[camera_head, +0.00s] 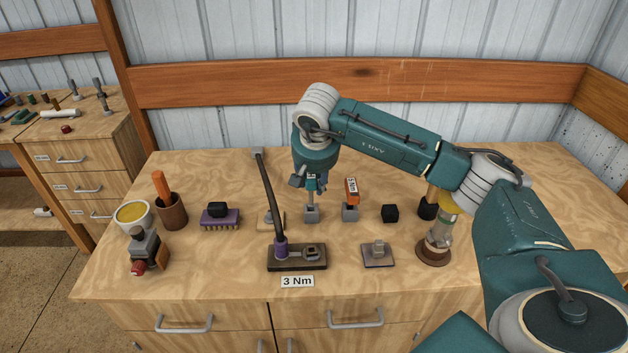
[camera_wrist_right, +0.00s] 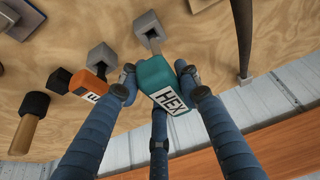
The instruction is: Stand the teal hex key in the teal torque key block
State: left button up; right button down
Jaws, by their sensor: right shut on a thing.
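The teal hex key (camera_wrist_right: 157,82) has a teal handle with a white HEX label and a short grey shank. My right gripper (camera_head: 313,184) is shut on the handle, pointing down over the middle of the bench. In the right wrist view, the fingers of my right gripper (camera_wrist_right: 157,78) flank the handle. The shank reaches toward a grey block (camera_head: 311,214), also visible in the wrist view (camera_wrist_right: 146,24). I cannot tell whether the shank's tip is inside it. No teal-coloured block shows. My left gripper is out of view.
An orange-handled key (camera_head: 351,190) stands in a grey block (camera_head: 350,214) close on the right. A black block (camera_head: 390,213) is farther right. A tall dark lever (camera_head: 268,195) on a dark base (camera_head: 297,264) rises at front left, behind a 3 Nm label (camera_head: 297,282).

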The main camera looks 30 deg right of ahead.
aim_at(315, 181)
jog(key=shift+f, duration=0.2)
jog(key=shift+f+b, duration=1.95)
jog(key=shift+f, duration=0.45)
jog(key=c, duration=1.2)
grip_release()
jog(key=shift+r, duration=0.1)
jog(key=shift+o, duration=0.2)
jog(key=v, duration=1.2)
jog(key=shift+s, duration=0.1)
